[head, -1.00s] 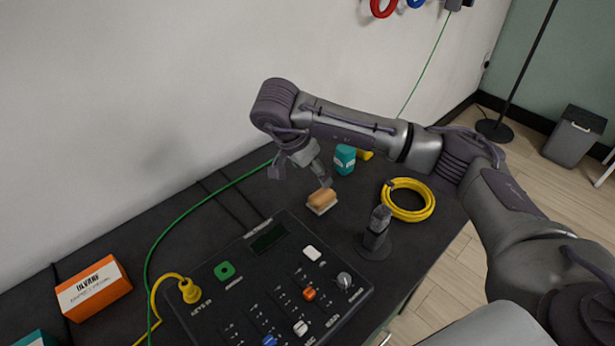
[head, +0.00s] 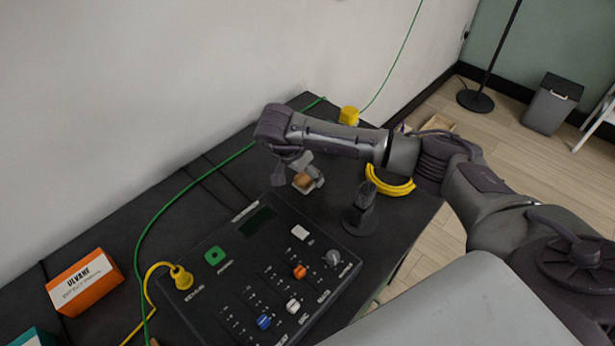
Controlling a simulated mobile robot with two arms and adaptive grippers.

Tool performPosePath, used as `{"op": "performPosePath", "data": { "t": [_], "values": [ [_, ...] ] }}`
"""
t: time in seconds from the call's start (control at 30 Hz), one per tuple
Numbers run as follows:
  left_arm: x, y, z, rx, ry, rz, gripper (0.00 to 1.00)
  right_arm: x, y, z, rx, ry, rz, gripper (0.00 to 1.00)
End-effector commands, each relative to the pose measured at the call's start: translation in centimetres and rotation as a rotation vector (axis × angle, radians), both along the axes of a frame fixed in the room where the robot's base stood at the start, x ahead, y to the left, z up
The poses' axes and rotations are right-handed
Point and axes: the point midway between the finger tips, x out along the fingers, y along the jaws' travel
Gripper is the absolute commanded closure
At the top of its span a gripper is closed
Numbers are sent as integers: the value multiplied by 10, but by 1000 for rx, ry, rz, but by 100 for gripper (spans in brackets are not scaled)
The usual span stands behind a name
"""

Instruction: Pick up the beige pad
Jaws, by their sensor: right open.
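The beige pad (head: 303,181) looks like a small block with a tan-orange top. It lies on the dark bench behind the control panel, partly hidden by my right gripper. My right gripper (head: 299,183) is open and low over the pad, one finger to its left and the other to its right. Whether the fingers touch it I cannot tell. My left gripper is not in view.
The black control panel (head: 257,226) lies in front of the pad. A dark stand (head: 360,213) and a yellow cable coil (head: 393,187) are to the right. A green cable (head: 176,198) runs along the left; an orange box (head: 85,283) is front left.

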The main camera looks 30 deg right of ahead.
Motion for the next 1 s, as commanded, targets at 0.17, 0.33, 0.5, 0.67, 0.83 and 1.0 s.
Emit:
{"op": "performPosePath", "data": {
  "t": [0.17, 0.33, 0.5, 0.67, 0.83, 1.0],
  "values": [
    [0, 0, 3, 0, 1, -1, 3, 2, -7, -19, 0, 1, 0, 19],
    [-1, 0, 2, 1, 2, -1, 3, 3, -8, -22, -1, -1, 0, 19],
    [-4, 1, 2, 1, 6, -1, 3, 3, -8, -22, -1, -1, 0, 30],
    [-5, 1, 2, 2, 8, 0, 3, 3, -8, -22, -1, -1, 0, 57],
    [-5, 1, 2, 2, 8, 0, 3, 3, -8, -22, -1, -1, 0, 83],
    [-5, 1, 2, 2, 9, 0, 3, 3, -8, -21, -1, -1, 0, 83]
  ]
}}
